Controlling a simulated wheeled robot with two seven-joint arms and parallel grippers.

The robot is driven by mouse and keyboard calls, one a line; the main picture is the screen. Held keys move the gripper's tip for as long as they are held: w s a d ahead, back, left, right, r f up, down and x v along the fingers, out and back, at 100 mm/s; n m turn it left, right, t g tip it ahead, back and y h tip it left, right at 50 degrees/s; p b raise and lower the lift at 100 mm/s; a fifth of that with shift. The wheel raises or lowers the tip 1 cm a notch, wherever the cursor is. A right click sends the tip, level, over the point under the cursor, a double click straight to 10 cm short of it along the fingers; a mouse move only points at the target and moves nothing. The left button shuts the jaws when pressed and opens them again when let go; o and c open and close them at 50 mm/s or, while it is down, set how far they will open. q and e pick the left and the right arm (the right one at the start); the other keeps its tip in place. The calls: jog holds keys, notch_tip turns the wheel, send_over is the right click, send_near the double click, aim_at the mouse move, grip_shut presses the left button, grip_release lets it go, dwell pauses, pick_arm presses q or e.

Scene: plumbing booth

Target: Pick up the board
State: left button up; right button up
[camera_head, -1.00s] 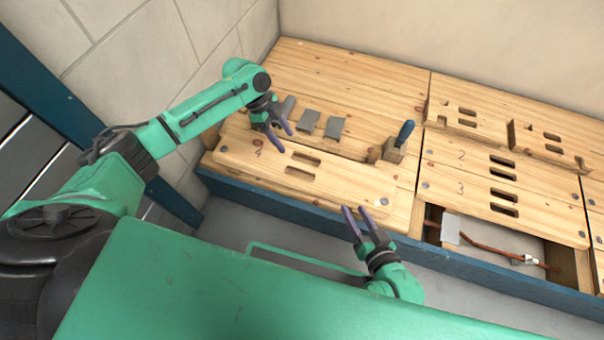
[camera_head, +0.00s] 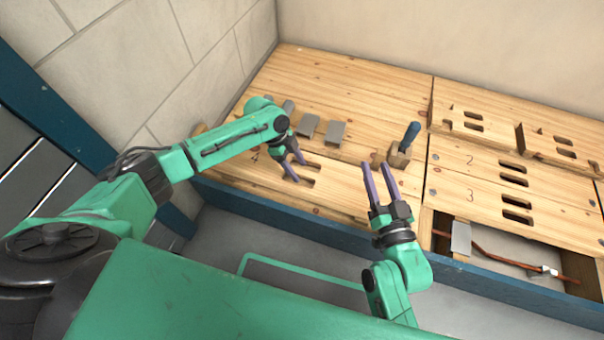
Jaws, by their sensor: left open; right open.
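The wooden board marked 4 (camera_head: 335,198) lies flat at the front left of the wooden deck and has two slots. My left gripper (camera_head: 297,170) is open, with its fingers over the slots near the board's left part. Its arm hides part of the board's left end and one slot. I cannot tell if the fingers touch the board. My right gripper (camera_head: 377,168) is open and empty, its fingers pointing away from me over the board's right end.
A blue-handled tool in a wooden block (camera_head: 398,157) stands behind the board. Grey plates (camera_head: 335,132) lie farther back. Boards 2 (camera_head: 475,158) and 3 (camera_head: 475,192) are at right, beside an open bay with a copper pipe (camera_head: 500,257). A blue beam (camera_head: 300,225) edges the deck.

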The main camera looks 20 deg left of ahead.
pick_arm(q)
jog(key=shift+d+f, duration=0.15)
jog(key=shift+f, duration=0.3)
grip_shut()
pick_arm(e)
jog(key=shift+t, duration=0.9)
jog(key=r, duration=0.1)
jog(key=w+r, duration=0.1)
jog(key=r, duration=0.1)
jog(key=w+r, duration=0.1)
jog(key=r, duration=0.1)
jog(key=shift+d+r, duration=0.1)
jog(key=shift+d, duration=0.1)
pick_arm(q)
jog(key=shift+r, duration=0.1)
